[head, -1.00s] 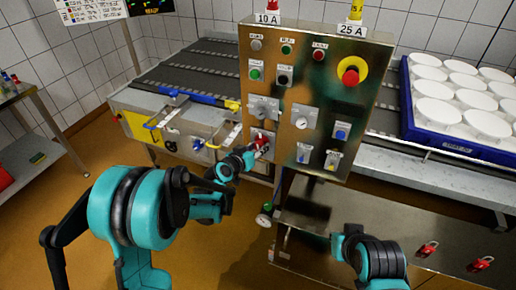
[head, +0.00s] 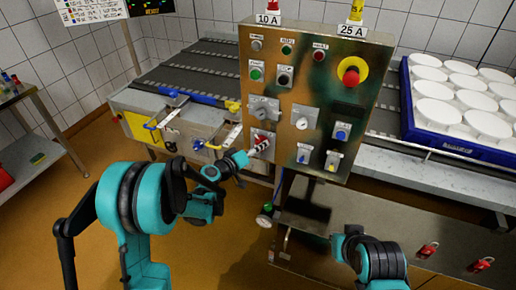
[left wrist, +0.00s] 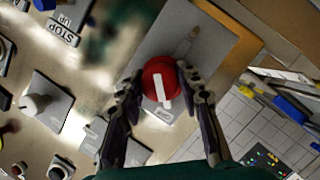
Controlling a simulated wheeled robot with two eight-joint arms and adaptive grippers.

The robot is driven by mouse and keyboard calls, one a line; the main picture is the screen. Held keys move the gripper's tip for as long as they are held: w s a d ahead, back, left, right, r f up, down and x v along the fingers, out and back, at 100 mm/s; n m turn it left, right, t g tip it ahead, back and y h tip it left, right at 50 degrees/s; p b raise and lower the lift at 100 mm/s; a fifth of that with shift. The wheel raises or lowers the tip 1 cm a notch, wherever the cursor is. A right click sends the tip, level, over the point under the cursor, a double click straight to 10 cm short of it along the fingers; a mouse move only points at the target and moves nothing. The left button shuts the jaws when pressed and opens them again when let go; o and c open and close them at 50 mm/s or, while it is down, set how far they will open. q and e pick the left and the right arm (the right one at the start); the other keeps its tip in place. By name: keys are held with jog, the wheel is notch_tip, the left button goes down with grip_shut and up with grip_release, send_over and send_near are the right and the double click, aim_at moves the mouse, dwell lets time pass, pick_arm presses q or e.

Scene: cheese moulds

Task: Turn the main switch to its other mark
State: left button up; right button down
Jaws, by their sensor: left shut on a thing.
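The main switch (head: 261,141) is a red round knob on a grey plate at the lower left of the steel control panel (head: 318,85). In the left wrist view the red knob (left wrist: 158,72) has a white bar, which stands nearly upright in that picture. My left gripper (left wrist: 161,98) has one finger on each side of the knob and is shut on it. In the head view the left gripper (head: 248,156) reaches the switch from the lower left and partly hides it.
A conveyor (head: 190,75) runs behind the panel. A blue tray (head: 462,148) of white moulds stands right. Red padlocks (head: 427,250) hang at lower right.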

pick_arm(q)
jog(key=shift+w+r, duration=0.2)
jog(key=o, duration=0.9)
jog(key=shift+o, duration=1.3)
jog(key=shift+d, duration=0.1)
jog(key=shift+w+f, duration=0.1)
jog(key=shift+f, duration=0.05)
jog(key=v, duration=1.2)
